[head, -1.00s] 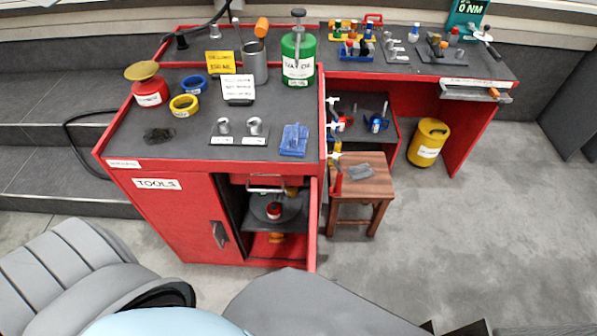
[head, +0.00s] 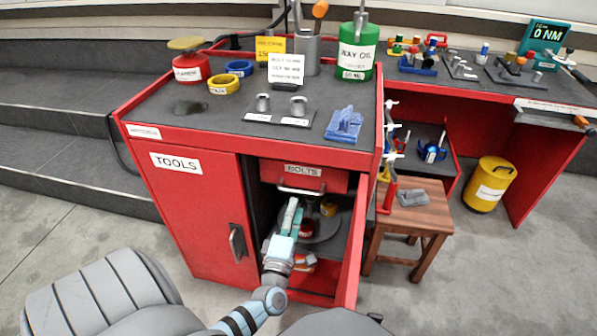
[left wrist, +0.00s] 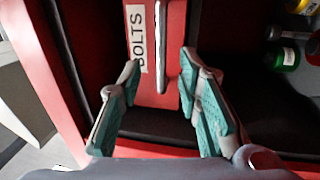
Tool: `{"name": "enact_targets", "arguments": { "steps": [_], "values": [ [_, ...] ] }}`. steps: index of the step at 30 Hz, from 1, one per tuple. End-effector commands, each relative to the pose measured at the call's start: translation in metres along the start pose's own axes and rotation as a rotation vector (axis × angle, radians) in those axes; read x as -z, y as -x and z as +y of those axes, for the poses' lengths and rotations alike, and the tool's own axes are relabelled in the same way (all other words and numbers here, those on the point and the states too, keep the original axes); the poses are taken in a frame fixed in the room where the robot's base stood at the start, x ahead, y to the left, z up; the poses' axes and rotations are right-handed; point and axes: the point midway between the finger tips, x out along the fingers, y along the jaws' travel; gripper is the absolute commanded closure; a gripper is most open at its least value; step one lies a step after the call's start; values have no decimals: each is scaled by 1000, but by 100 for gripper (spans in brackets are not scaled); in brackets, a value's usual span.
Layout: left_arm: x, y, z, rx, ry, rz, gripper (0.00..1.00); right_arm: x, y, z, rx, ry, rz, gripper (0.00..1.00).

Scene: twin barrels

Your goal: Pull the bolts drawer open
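The bolts drawer (head: 335,182) is a red front with a "BOLTS" label, under the worktop of the red cabinet. It looks shut. Its pale bar handle (head: 300,191) runs along its lower part. In the left wrist view the handle (left wrist: 160,50) lies ahead, between the lines of the two teal fingers, beside the label (left wrist: 137,38). My left gripper (head: 294,207) is just below and in front of the handle. The left wrist view shows this gripper (left wrist: 159,78) open, with nothing between its fingers. Whether a fingertip touches the drawer front is unclear. My right gripper is not in view.
Below the drawer, an open compartment holds a grey round tray (head: 322,229) with jars. An open red door (head: 355,250) stands at its right, a shut tools door (head: 195,215) at its left. A wooden stool (head: 425,215) stands right of the open door.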

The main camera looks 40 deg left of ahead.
Motion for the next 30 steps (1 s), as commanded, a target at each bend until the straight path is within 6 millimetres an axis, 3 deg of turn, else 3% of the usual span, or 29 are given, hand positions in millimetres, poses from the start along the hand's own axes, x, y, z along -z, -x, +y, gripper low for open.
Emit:
{"name": "enact_targets", "arguments": {
  "steps": [3, 10, 19, 25, 30],
  "values": [
    [0, -30, -2, -2, -2, -1, 69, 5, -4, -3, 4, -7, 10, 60],
    [0, -64, -2, 0, -3, -1, 69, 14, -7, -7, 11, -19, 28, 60],
    [0, -68, -1, 3, -4, -2, 69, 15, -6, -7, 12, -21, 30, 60],
    [0, -68, -1, 2, -4, -2, 99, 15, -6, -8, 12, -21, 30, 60],
    [0, -67, -1, 2, -4, -2, 100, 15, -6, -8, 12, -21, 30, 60]
  ]
}}
